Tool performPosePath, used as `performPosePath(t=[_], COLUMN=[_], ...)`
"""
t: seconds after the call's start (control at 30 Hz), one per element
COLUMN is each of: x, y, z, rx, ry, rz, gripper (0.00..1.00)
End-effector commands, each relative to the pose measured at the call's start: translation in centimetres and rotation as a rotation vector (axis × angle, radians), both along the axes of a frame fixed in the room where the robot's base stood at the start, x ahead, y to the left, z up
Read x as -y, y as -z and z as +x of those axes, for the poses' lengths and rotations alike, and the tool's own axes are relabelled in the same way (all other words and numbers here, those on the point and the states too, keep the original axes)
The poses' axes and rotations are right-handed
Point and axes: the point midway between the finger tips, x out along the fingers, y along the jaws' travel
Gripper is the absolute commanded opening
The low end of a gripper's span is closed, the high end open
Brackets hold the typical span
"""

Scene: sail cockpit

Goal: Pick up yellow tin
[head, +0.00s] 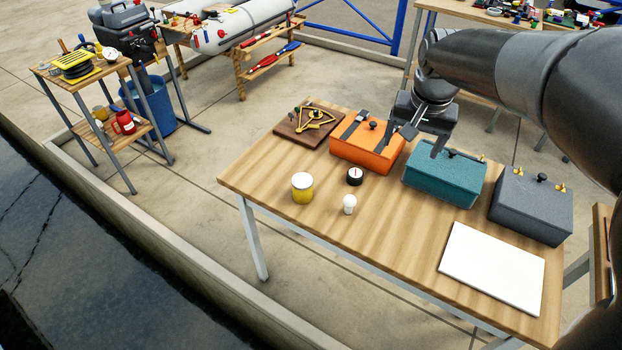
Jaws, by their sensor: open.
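The yellow tin (302,193) has a pale lid and stands upright near the left front edge of the wooden table (400,240). My gripper (412,142) hangs from the arm at the upper right, over the back of the table by the orange and teal boxes. It is open and has nothing between its fingers. The tin is well to the left of the gripper and nearer the front, with a clear gap between them. Nothing hides the tin.
A small black round gauge (355,176) and a white bulb-shaped piece (349,204) stand right of the tin. Behind are a sextant on a board (297,128), an orange box (350,152), a teal box (440,180) and a grey box (530,210). A white sheet (492,268) lies front right.

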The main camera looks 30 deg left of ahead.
Motion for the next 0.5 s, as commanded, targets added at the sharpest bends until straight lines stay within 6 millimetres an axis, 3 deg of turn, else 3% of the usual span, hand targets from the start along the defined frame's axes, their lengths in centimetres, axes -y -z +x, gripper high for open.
performPosePath(t=[0.03,0.23,0.5], x=[-2.3,-10.6,-20.9], y=[1.2,5.5,12.4], z=[0.5,1.2,-0.4], rx=[-0.019,-0.074,-0.137], ry=[-0.019,-0.064,-0.118], rz=[-0.008,-0.036,-0.083], gripper=[0.79,0.79,0.79])
